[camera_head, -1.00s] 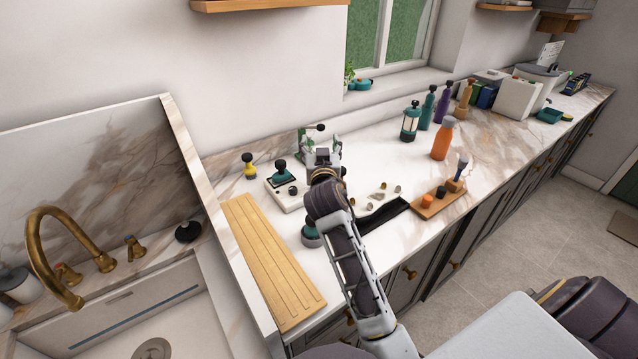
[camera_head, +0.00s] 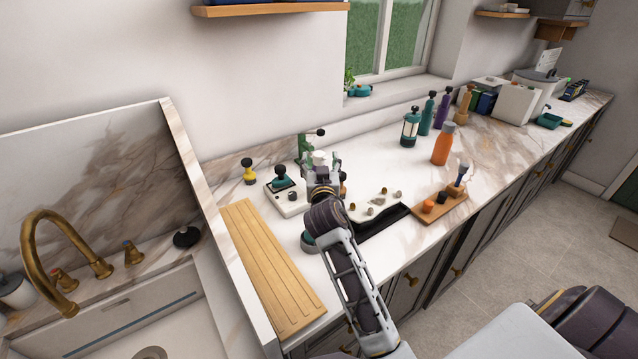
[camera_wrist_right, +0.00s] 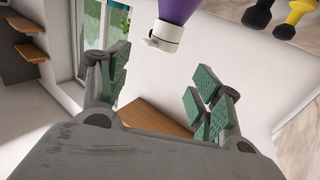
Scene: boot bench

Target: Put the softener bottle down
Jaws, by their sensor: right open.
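My right gripper (camera_head: 322,172) is over the counter beside the wooden draining board, at the end of the arm reaching up the middle of the head view. Its two green-padded fingers (camera_wrist_right: 160,95) stand wide apart in the right wrist view, with nothing between them. A purple bottle with a white cap (camera_wrist_right: 165,32), which looks like the softener bottle, shows past the fingertips at the top edge of that view. It is cut off there, and I see no finger touching it. In the head view the gripper hides most of that spot. My left gripper is not in view.
A ribbed wooden board (camera_head: 268,265) lies left of the arm. A yellow-and-black tamper (camera_head: 249,172) and a white tray (camera_head: 290,208) stand near the wall. An orange bottle (camera_head: 443,145) and a wooden block tray (camera_head: 428,212) stand to the right.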

